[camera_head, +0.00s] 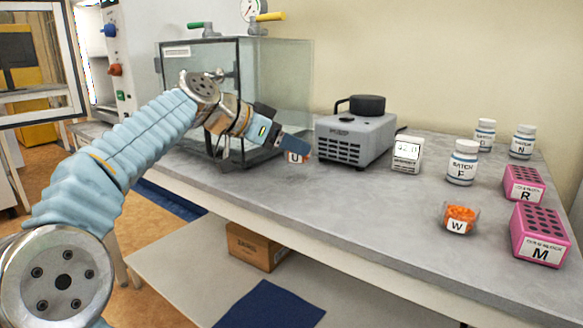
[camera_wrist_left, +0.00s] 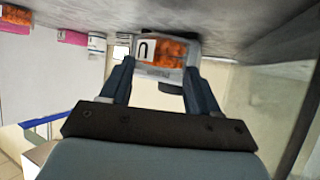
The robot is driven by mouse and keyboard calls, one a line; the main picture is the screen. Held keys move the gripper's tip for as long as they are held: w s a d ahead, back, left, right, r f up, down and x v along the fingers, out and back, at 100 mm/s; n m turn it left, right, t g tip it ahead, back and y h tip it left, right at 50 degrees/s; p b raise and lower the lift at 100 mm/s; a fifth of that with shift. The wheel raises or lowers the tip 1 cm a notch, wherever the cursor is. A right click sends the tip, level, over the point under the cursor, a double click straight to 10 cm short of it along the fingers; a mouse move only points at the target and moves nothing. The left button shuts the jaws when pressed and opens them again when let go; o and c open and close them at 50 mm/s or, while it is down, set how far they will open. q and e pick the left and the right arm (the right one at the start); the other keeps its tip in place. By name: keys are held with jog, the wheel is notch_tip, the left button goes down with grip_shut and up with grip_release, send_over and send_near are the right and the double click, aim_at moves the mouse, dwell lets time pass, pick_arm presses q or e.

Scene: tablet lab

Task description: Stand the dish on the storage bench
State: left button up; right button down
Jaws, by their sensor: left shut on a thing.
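A small clear dish of orange pieces with a white label U (camera_head: 294,157) is at the back of the grey bench top (camera_head: 330,205), between the glass chamber and the grey pump. My left gripper (camera_head: 293,146) is shut on it. In the left wrist view the same dish (camera_wrist_left: 170,62) sits between the two dark fingers (camera_wrist_left: 162,85), its label appearing upside down. I cannot tell whether its base touches the bench. A similar dish labelled W (camera_head: 460,218) stands near the bench's front edge. My right gripper is out of view.
A glass chamber (camera_head: 280,75) stands behind my left arm. The front middle of the bench is clear. A carton (camera_head: 257,247) is on the lower shelf.

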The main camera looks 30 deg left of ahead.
aim_at(286, 159)
pick_arm(q)
notch_tip(286, 159, down, 4)
jog(key=shift+f+b, duration=0.1)
jog(key=shift+b, duration=0.2)
jog(key=o, duration=1.1)
jog(key=v, duration=1.2)
jog(key=shift+s, duration=0.15)
